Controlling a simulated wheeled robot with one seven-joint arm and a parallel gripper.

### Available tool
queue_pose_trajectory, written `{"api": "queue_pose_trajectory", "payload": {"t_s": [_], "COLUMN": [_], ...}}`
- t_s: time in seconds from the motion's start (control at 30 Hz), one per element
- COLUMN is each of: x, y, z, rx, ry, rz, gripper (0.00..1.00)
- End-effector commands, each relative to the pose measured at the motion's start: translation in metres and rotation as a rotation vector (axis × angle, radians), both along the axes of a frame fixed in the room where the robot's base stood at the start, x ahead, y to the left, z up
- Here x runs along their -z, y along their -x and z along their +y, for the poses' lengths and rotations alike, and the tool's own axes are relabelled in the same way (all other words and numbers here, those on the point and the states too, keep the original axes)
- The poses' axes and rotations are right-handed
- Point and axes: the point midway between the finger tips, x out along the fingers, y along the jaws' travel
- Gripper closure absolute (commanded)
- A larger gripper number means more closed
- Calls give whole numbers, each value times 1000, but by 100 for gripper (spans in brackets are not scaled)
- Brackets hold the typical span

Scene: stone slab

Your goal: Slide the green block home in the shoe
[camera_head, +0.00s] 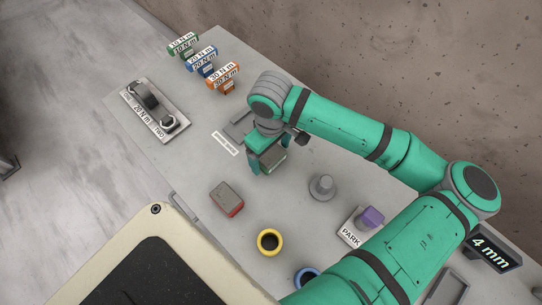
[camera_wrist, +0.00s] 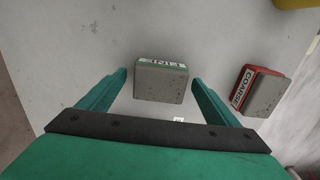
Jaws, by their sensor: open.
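The green block (camera_wrist: 160,86) is a grey block with a thin green edge and a label that seems to read FINE. It lies on the slab between the two fingers of my gripper (camera_wrist: 159,75), with a gap visible on each side. In the head view the green block (camera_head: 273,160) shows partly under my gripper (camera_head: 266,155), which is open. A dark grey flat piece (camera_head: 236,127), possibly the shoe, lies just left of my gripper, beside a white marked strip (camera_head: 225,143). My wrist hides part of it.
A red block (camera_head: 227,199) labelled COARSE (camera_wrist: 257,91) lies nearby. A yellow ring (camera_head: 270,242), a blue ring (camera_head: 307,277), a grey knob (camera_head: 322,187) and a PARK stand (camera_head: 352,230) with a purple piece are near. A wrench plate (camera_head: 155,110) and coloured torque tags (camera_head: 202,64) stand farther off.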

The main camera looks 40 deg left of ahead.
Motion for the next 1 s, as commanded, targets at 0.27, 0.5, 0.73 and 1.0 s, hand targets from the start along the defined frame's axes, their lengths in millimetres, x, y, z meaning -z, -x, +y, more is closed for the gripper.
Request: {"api": "queue_pose_trajectory", "payload": {"t_s": [0.27, 0.5, 0.73, 1.0], "x": [0, -1, -7, -44], "y": [0, 0, 0, 11], "z": [1, 1, 1, 6], "rx": [-1, -2, -2, -8], "ry": [0, 0, 0, -3], "rz": [0, -1, -2, -1], "gripper": [54, 68, 68, 68]}}
